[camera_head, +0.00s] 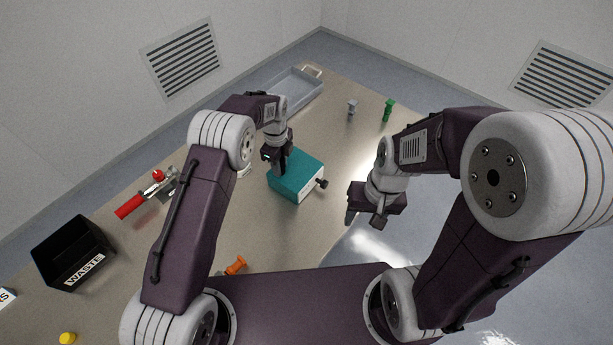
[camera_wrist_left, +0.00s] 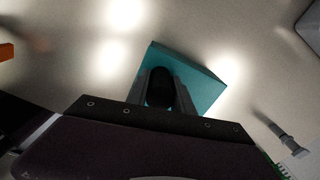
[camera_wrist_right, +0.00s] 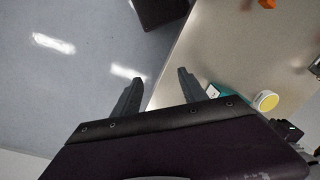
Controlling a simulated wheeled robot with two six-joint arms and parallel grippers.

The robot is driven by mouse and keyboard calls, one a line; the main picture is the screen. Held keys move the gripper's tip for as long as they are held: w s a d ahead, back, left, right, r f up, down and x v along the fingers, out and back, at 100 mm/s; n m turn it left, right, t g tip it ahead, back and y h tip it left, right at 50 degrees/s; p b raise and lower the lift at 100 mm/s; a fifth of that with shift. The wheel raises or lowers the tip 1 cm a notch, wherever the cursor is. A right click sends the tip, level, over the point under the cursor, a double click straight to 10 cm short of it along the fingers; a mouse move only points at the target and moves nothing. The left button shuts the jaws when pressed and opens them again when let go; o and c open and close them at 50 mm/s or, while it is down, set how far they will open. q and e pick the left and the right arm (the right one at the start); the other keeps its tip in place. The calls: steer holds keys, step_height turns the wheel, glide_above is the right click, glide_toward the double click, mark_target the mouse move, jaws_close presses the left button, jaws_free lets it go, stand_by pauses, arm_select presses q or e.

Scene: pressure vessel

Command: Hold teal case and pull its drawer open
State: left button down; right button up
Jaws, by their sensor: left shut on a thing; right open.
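The teal case (camera_head: 292,186) sits on the table near its right edge. Its pale drawer front (camera_head: 311,193) faces right and carries a black knob (camera_head: 322,184); I see no gap at the drawer. My left gripper (camera_head: 280,166) is over the case's left part, shut on a dark rounded part (camera_wrist_left: 160,84) of the teal case (camera_wrist_left: 205,88), seen between its fingers. My right gripper (camera_head: 365,218) is open and empty, right of the case and apart from the knob, past the table edge. The right wrist view shows its spread fingers (camera_wrist_right: 157,88) and part of the case (camera_wrist_right: 236,92).
A grey tray (camera_head: 297,88) stands at the back. A red-handled tool (camera_head: 131,206), a black WASTE bin (camera_head: 75,250) and an orange piece (camera_head: 236,265) lie left and nearer.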

steer(key=w+a+r+m+g+y, duration=0.15)
steer(key=w+a+m+y, duration=0.25)
steer(key=a+m+y, duration=0.4)
steer(key=w+f+m+t+y, duration=0.2)
steer(key=w+m+t, duration=0.1)
steer(key=w+m, duration=0.45)
steer(key=w+d+f+m+t+y, duration=0.1)
steer(key=w+d+f+m+t, duration=0.3)
steer(key=w+d+f+m, duration=0.15)
steer(key=m+t+h, duration=0.1)
steer(key=m+t, duration=0.2)
steer(key=m, duration=0.3)
glide_toward(326, 185)
steer(key=v, duration=0.2)
steer(key=shift+d+r+g, duration=0.15)
steer(key=shift+d+g, duration=0.1)
steer(key=shift+d, duration=0.25)
steer(key=x, duration=1.2)
